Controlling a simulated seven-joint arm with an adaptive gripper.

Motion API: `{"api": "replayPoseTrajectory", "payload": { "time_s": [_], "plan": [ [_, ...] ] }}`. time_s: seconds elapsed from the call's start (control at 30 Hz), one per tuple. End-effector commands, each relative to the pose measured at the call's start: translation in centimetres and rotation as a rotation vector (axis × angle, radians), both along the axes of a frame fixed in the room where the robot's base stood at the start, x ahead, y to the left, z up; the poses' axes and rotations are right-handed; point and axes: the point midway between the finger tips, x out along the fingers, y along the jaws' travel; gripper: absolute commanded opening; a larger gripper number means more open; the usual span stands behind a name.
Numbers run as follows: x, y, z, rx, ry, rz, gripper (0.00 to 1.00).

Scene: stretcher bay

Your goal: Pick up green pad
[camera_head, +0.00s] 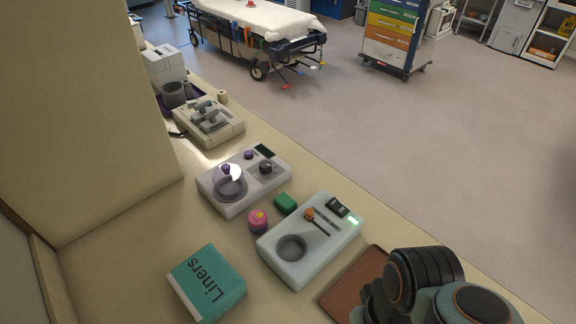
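The green pad (286,203) is a small dark-green block with rounded edges. It lies on the beige counter in the gap between two tabletop devices, just right of a small pink round container. Nothing covers it in this view. Part of my arm shows at the bottom right corner, to the right of and nearer than the pad. My gripper's fingertips are not in the picture.
A pale device (312,240) with an orange-knobbed slider stands right of the pad, and a grey device (243,179) behind it. The pink container (258,220) is close on the left. A teal Liners box (206,284) and a brown board (352,287) lie nearer.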

Motion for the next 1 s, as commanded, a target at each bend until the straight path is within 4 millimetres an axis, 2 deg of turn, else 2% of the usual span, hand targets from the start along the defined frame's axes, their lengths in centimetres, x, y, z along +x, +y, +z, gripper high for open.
{"api": "replayPoseTrajectory", "payload": {
  "time_s": [0.37,0.4,0.43,0.63,1.0],
  "plan": [
    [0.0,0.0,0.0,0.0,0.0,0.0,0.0],
    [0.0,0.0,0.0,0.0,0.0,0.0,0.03],
    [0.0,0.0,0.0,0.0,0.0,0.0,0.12],
    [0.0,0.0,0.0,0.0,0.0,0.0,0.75],
    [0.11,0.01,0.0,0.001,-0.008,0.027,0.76]
  ]
}}
